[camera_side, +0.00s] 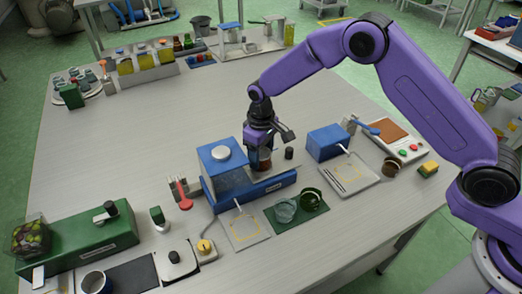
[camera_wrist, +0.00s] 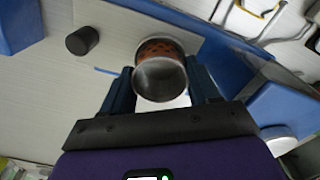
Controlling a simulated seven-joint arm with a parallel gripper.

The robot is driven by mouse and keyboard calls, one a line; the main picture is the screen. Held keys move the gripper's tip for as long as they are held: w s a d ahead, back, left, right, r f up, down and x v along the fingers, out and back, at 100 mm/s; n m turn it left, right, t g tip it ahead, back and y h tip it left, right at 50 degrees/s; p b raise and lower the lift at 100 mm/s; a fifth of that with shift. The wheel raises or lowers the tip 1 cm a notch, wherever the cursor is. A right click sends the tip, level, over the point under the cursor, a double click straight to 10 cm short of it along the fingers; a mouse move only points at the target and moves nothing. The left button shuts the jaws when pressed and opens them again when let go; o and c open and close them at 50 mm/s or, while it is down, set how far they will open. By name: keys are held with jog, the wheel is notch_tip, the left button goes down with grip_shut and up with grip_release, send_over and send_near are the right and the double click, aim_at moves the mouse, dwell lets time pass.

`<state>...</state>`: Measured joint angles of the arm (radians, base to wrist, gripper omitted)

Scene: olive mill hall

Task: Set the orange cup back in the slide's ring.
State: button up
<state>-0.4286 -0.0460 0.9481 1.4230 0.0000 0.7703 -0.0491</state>
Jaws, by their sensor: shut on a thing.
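The orange cup, a small metal cup with a perforated orange-brown band (camera_wrist: 158,50), sits between the fingers of my gripper (camera_wrist: 162,88). In the side view the cup (camera_side: 265,154) shows as a reddish-brown patch below my gripper (camera_side: 262,148). My gripper is shut on the cup, and its open mouth shows in the wrist view. The cup is over or at the slide of the blue machine (camera_side: 222,182), beside its housing. A pale plate (camera_wrist: 140,22) lies beyond the cup in the wrist view. I cannot make out the ring, nor whether the cup touches it.
A black knob-like cylinder (camera_side: 289,153) stands just right of my gripper; it also shows in the wrist view (camera_wrist: 82,40). A blue box (camera_side: 327,143) and a pale tray (camera_side: 352,180) are further right. A green mat (camera_side: 283,222) holding glassware lies in front.

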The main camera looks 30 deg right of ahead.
jog(key=shift+f, duration=0.1)
dwell(0.3)
jog(key=shift+f, duration=0.35)
jog(key=o, duration=0.9)
jog(key=shift+o, duration=1)
jog(key=shift+a, duration=0.1)
jog(key=shift+s, duration=0.1)
jog(key=r, duration=0.6)
jog(key=shift+a+r, duration=0.25)
jog(key=shift+r, duration=0.1)
jog(key=shift+d+r, duration=0.1)
jog(key=shift+r, duration=0.7)
